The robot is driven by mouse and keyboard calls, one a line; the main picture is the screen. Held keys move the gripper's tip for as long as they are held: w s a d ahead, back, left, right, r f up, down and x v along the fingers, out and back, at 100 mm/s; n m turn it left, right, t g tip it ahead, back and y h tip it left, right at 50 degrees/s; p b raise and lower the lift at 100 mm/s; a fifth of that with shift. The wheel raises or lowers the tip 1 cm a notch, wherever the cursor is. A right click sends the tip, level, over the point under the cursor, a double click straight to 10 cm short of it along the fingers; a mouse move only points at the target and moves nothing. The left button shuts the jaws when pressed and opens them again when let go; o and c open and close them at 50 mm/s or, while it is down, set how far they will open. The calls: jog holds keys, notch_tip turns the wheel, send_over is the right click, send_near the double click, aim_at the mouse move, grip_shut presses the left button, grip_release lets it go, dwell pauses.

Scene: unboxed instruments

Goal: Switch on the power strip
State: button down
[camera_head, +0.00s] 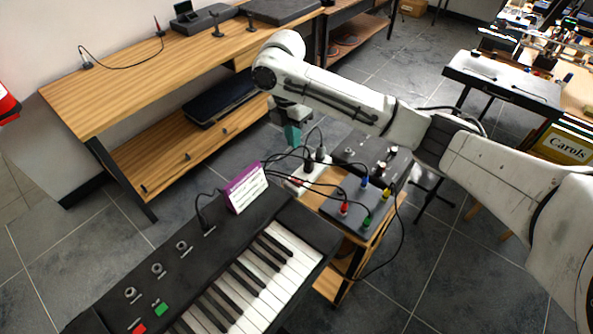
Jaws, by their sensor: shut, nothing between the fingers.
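The power strip (318,175) is white and lies on a small wooden table just right of the picture's middle. Several plugs and dark cables cover much of it, and I cannot make out its switch or whether it is lit. My gripper (293,143) has teal fingers that point down, close together and empty. It appears above and just behind the strip's plugs, near its far end. I cannot tell whether the fingertips touch anything.
A keyboard (262,268) with a purple-edged card (246,187) stands in front. A black pedal unit (345,205) with coloured plugs is beside the strip, and cables loop around it. A long wooden bench (120,87) stands behind left.

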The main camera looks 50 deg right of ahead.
aim_at(300, 182)
jog(key=shift+d+f, duration=0.1)
dwell(0.3)
jog(key=f, duration=0.4)
jog(key=s+f+p, duration=0.1)
jog(key=f, duration=0.4)
jog(key=f+p, duration=0.1)
jog(key=f, duration=0.3)
jog(key=shift+s+f, duration=0.35)
jog(key=shift+s, duration=0.05)
